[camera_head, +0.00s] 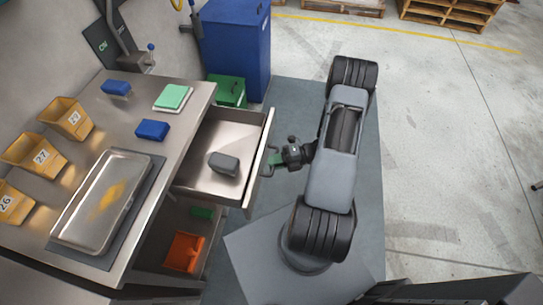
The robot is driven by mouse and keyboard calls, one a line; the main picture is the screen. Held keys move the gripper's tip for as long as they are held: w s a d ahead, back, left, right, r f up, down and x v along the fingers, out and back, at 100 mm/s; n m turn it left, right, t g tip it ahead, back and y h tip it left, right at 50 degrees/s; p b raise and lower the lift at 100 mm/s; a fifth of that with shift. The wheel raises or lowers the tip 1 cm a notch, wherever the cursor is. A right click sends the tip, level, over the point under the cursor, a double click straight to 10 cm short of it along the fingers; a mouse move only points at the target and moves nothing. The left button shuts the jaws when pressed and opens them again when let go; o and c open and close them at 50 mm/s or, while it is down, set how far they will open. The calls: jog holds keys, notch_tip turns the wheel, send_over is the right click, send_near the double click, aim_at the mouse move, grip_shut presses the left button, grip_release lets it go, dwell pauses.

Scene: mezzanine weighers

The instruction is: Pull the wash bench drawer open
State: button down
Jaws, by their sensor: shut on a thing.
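The wash bench (196,100) is a steel bench on the left. Its drawer (248,125) stands pulled out to the right, with the steel inside in view. A dark grey block-like thing (224,163) lies in the drawer. My gripper (276,159) is at the drawer front and is shut on the drawer handle (267,170), which is partly hidden by the gripper. My arm reaches in from the right.
A steel tray (75,240) with yellow-brown residue, several numbered yellow bins (67,119), blue blocks (152,130) and a green-topped pad (173,97) are on the bench. An orange bin (183,252) is below the drawer. A blue cabinet (236,45) stands behind.

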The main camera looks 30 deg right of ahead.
jog(key=shift+s+d, duration=0.35)
jog(key=shift+d, duration=0.1)
jog(key=c, duration=1.1)
grip_release()
jog(key=shift+c, duration=0.2)
jog(key=b+v, duration=0.2)
jog(key=v, duration=1.1)
jog(key=shift+d, duration=0.4)
jog(key=shift+s+r, duration=0.1)
jog(key=shift+r, duration=0.05)
